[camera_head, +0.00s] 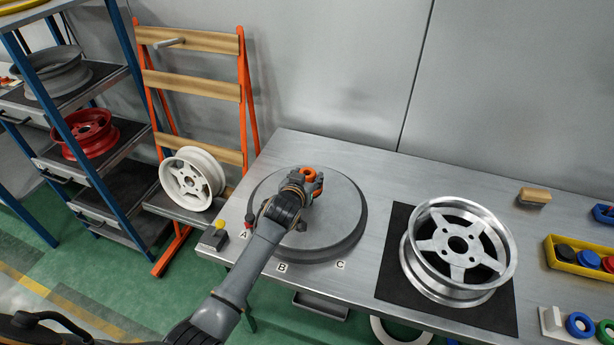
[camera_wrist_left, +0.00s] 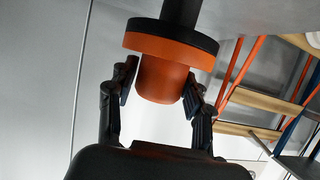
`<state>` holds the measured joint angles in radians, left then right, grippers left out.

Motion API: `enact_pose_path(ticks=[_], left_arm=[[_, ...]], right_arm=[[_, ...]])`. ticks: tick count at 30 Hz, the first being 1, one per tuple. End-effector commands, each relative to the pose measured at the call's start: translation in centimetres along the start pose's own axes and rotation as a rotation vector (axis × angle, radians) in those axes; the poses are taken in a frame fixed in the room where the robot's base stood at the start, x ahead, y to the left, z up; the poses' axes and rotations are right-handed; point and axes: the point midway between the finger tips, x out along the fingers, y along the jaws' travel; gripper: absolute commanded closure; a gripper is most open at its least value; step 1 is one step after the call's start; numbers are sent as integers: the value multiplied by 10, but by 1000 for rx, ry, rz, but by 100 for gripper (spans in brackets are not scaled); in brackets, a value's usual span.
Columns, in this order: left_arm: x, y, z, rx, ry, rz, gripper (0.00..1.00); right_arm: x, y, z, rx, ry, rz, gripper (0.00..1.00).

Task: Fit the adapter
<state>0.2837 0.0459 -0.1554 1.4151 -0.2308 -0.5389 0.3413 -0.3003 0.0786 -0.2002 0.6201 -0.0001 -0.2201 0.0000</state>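The orange adapter (camera_head: 308,173) is over the round grey disc (camera_head: 335,232) on the bench. In the left wrist view the adapter (camera_wrist_left: 162,80) has a wide flange with a black band and a narrower orange barrel. My left gripper (camera_head: 306,185) is at the adapter. In the wrist view its two fingers (camera_wrist_left: 161,88) lie against both sides of the barrel. The spindle is not clearly visible, so I cannot tell how the adapter sits. My right gripper is out of view.
A silver wheel (camera_head: 457,250) lies on a black mat (camera_head: 392,255) to the right. A yellow bin (camera_head: 581,265) of coloured parts is farther right, with a wooden block (camera_head: 533,196) behind. Labels A, B and C mark the disc's front.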

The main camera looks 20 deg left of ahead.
Motion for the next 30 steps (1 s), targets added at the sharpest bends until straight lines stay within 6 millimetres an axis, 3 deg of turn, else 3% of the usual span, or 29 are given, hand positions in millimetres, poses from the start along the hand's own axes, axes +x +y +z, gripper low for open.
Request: enact_pose_path(ticks=[2, 16, 30], left_arm=[[0, 0, -1, 0, 1, 0, 29], [-10, 0, 0, 0, 0, 0, 29], [-92, 0, 0, -1, 0, 0, 29]], right_arm=[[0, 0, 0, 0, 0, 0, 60], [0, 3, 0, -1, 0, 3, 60], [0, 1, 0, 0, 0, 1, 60]])
